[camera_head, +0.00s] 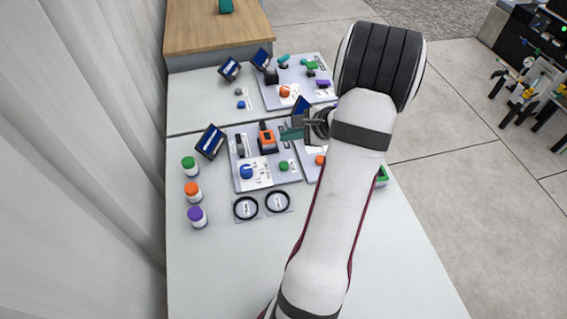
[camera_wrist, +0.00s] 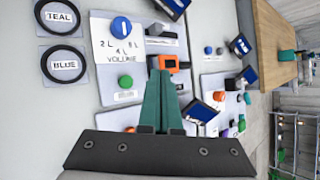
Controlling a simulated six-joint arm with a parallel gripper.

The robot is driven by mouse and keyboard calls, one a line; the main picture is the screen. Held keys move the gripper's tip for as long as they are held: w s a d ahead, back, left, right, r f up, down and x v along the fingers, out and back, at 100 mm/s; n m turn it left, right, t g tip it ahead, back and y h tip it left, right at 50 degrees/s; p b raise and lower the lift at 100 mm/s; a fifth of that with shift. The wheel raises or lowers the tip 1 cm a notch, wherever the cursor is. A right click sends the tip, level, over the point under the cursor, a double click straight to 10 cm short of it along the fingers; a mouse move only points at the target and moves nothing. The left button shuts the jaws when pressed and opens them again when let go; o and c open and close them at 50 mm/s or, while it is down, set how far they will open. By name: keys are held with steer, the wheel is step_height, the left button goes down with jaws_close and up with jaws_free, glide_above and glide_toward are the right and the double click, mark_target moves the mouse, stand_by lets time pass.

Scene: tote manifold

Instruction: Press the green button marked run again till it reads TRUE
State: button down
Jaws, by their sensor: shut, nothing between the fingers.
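A green button (camera_head: 284,166) sits on the front left grey panel (camera_head: 243,185), beside a blue dial (camera_head: 246,171). The green button (camera_wrist: 125,81) also shows in the wrist view, left of my fingers, with a small white label below it too small to read. My gripper (camera_head: 291,134) is shut and empty, its teal fingers pressed together above the panels; in the wrist view my gripper (camera_wrist: 162,75) points up the picture towards an orange and black device (camera_wrist: 165,64). The fingers appear apart from the green button. A tilted blue screen (camera_head: 211,141) stands behind the left panel; its text is unreadable.
Bottles with green (camera_head: 188,162), orange (camera_head: 191,188) and purple (camera_head: 195,214) caps stand left. Black rings marked TEAL (camera_wrist: 58,17) and BLUE (camera_wrist: 64,65) lie in front of the panel. Another panel (camera_head: 271,98) stands behind. My arm hides much of the right panel.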

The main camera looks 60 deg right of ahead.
mark_target(288, 166)
step_height(288, 166, down, 8)
steer(key=shift+f, duration=0.15)
stand_by(0.3)
steer(key=shift+f, duration=0.1)
stand_by(1.8)
steer(key=shift+f, duration=0.3)
steer(key=shift+f, duration=0.45)
stand_by(0.6)
steer(key=shift+r, duration=0.9)
steer(key=shift+r, duration=2.5)
